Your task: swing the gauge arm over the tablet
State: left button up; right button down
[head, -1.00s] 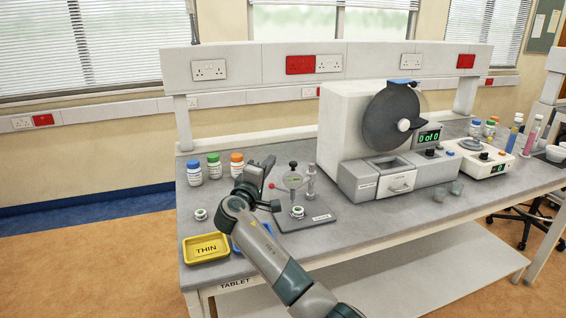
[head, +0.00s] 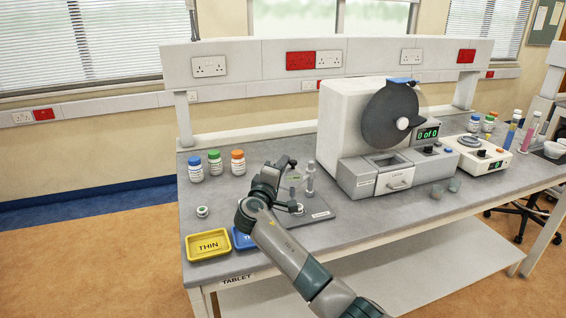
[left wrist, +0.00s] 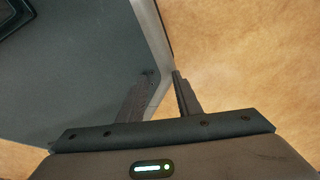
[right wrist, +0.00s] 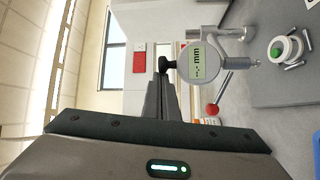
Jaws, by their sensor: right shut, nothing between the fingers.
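The gauge with its grey digital dial (right wrist: 198,62) stands on a post, clear in the right wrist view. Its black knob (right wrist: 166,66) is at my right fingertips (right wrist: 161,84); I cannot tell if they touch. A lever with a red ball (right wrist: 212,109) sticks out below the dial. The green-centred tablet (right wrist: 286,48) sits on the gauge's base plate (head: 320,211), a little off the gauge's tip. In the head view my right gripper (head: 288,164) is shut and empty, hiding most of the dial. My left gripper (left wrist: 164,76) is open and empty, away from the gauge.
A yellow THIN tray (head: 208,246) and a blue tray (head: 240,240) lie at the front left. A second round piece (head: 202,211) lies on the bench. Capped bottles (head: 215,162) stand behind. A large tester (head: 350,130) is to the right.

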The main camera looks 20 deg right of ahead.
aim_at(292, 163)
dwell(0.4)
